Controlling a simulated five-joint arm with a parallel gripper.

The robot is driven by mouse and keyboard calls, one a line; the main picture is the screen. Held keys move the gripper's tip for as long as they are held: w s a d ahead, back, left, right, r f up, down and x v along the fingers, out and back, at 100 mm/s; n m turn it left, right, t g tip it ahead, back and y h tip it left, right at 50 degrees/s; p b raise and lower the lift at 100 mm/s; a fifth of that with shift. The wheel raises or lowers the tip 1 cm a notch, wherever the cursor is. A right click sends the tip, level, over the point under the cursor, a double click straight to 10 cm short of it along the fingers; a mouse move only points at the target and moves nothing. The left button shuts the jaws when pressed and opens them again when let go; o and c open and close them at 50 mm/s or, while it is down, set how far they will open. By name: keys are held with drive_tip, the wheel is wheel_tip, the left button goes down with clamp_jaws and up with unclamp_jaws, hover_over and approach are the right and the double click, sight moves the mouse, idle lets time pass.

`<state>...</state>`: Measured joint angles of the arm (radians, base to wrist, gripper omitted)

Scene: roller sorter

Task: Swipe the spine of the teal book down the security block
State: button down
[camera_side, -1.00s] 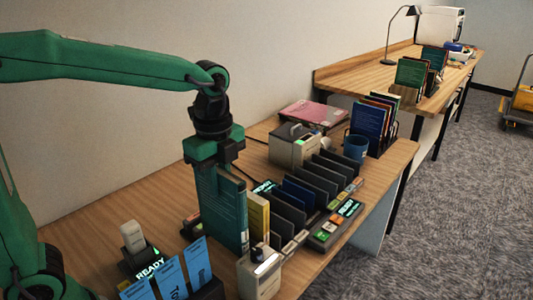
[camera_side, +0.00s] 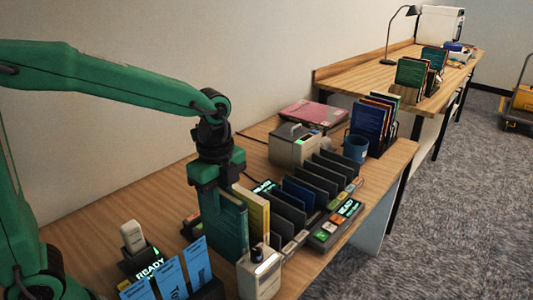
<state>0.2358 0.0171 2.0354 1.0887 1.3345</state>
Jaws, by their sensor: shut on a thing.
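The teal book (camera_side: 226,228) stands upright, held from above by my gripper (camera_side: 216,182), which is shut on its top part. The book is near the left end of the row of dark dividers. A light grey block with a dark knob and a lit top (camera_side: 260,272), perhaps the security block, stands at the front, just right of the book's lower part. The block overlaps the book's lower edge in the picture, and I cannot tell whether they touch. The gripper's fingertips are partly hidden.
A yellow book (camera_side: 252,208) stands close right of the teal book, then several dark dividers (camera_side: 290,210). Blue cards (camera_side: 170,278) stand front left. A scanner-like device (camera_side: 133,238), a grey box (camera_side: 295,146), a button panel (camera_side: 336,226) and a blue mug (camera_side: 356,148) are also around.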

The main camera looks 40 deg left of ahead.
drive_tip(key=shift+f, duration=0.95)
drive_tip(key=shift+a, duration=1)
drive_tip(key=shift+r, duration=6)
